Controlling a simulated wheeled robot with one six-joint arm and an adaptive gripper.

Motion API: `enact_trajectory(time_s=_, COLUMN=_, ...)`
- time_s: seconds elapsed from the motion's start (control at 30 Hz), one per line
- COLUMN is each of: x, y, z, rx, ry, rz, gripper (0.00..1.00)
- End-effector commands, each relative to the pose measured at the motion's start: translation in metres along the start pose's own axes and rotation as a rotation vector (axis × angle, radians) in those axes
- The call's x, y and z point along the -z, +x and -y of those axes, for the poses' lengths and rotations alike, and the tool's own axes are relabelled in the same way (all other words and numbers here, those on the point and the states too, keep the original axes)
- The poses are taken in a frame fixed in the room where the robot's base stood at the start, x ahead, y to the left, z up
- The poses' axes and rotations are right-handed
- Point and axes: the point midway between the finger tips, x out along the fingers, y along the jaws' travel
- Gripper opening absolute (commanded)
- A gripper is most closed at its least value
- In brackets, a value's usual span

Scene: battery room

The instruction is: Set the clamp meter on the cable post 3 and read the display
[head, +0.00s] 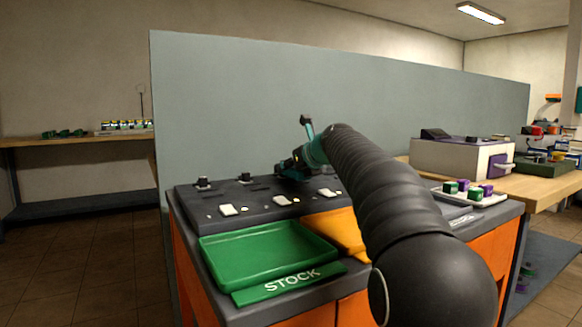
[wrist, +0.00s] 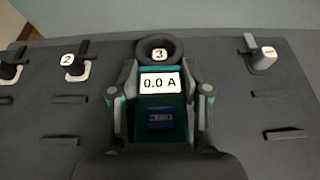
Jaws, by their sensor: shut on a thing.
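My gripper (wrist: 160,100) is shut on the clamp meter (wrist: 160,112), a dark green body with a black ring at its far end. Its white display reads 0.0 A. In the wrist view the ring frames the top of cable post 3 (wrist: 159,54), marked "3". How far down the post the ring sits cannot be told. Post 2 (wrist: 68,60) stands to the left and another post (wrist: 268,52) to the right. In the head view my gripper (head: 291,167) is low over the dark panel (head: 250,208), and my arm hides part of it.
A green tray (head: 265,250) marked STOCK and a yellow-orange tray (head: 338,230) lie in front of the panel. A grey partition (head: 240,110) rises behind it. To the right are a white tray with green and purple blocks (head: 475,195) and a grey-white box (head: 450,158).

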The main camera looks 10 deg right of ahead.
Motion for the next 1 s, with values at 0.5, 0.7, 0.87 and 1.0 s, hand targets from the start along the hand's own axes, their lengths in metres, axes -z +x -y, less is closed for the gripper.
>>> enact_trajectory(time_s=0.5, x=0.006, y=0.002, z=0.0, rx=0.0, ry=0.0, rz=0.002, gripper=0.58)
enact_trajectory(time_s=0.7, x=0.006, y=0.003, z=0.0, rx=0.0, ry=0.0, rz=0.001, gripper=0.58)
enact_trajectory(time_s=0.87, x=0.007, y=0.0, z=0.0, rx=0.0, ry=0.0, rz=0.0, gripper=0.58)
enact_trajectory(time_s=1.0, x=0.006, y=-0.01, z=0.001, rx=0.001, ry=0.001, rz=0.001, gripper=0.58)
